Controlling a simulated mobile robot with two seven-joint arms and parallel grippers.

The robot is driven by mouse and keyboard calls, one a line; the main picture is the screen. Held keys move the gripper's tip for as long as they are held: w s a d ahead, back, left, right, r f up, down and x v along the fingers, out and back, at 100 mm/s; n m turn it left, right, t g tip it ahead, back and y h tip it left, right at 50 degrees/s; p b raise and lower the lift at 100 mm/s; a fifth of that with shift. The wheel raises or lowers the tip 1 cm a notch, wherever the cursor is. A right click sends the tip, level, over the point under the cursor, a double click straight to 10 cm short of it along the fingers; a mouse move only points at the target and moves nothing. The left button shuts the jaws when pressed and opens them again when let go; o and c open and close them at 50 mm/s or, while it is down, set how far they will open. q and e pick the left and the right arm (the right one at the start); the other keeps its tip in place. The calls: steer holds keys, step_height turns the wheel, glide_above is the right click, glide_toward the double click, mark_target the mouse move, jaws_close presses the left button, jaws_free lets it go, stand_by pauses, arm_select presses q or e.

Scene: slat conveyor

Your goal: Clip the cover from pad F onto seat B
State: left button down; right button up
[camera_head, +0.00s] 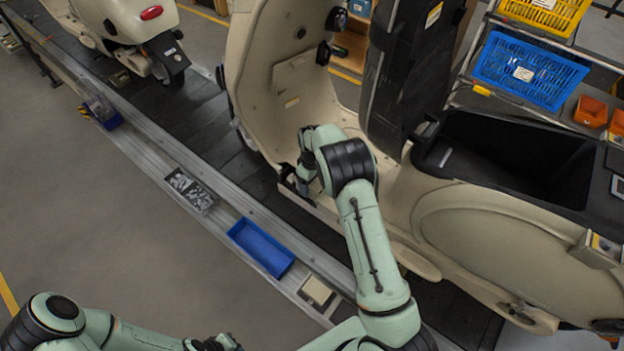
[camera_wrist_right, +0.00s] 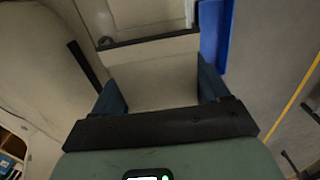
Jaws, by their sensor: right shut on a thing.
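My right gripper (camera_head: 303,183) is low beside the beige scooter's (camera_head: 300,95) footboard. The right wrist view shows its two blue fingers (camera_wrist_right: 161,88) with a pale beige panel (camera_wrist_right: 160,75) between them, which looks like the cover. The gripper is shut on it. In the head view the cover cannot be told apart from the beige bodywork and the gripper. Seat B and pad F cannot be identified; no letters are readable. My left gripper (camera_head: 214,343) shows only in part at the bottom edge, and its fingers are not clear.
A metal rail ledge (camera_head: 215,208) carries a blue tray (camera_head: 260,247), a tray of grey parts (camera_head: 189,189) and a small beige block (camera_head: 316,291). Another scooter (camera_head: 125,25) stands at the upper left. A blue basket (camera_head: 530,70) is on the right rack. The left floor is clear.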

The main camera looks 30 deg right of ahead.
steer(key=shift+f, duration=1.35)
steer(key=shift+f, duration=0.55)
stand_by(0.8)
steer(key=o, duration=1.1)
steer(key=shift+r, duration=0.1)
steer(key=shift+d, duration=0.15)
steer(key=shift+w+r, duration=0.1)
steer(key=shift+r, duration=0.2)
steer(key=r, duration=1.2)
steer(key=shift+s+a+r+b, duration=0.2)
steer(key=shift+a+r+b, duration=0.1)
steer(key=shift+a+r, duration=0.05)
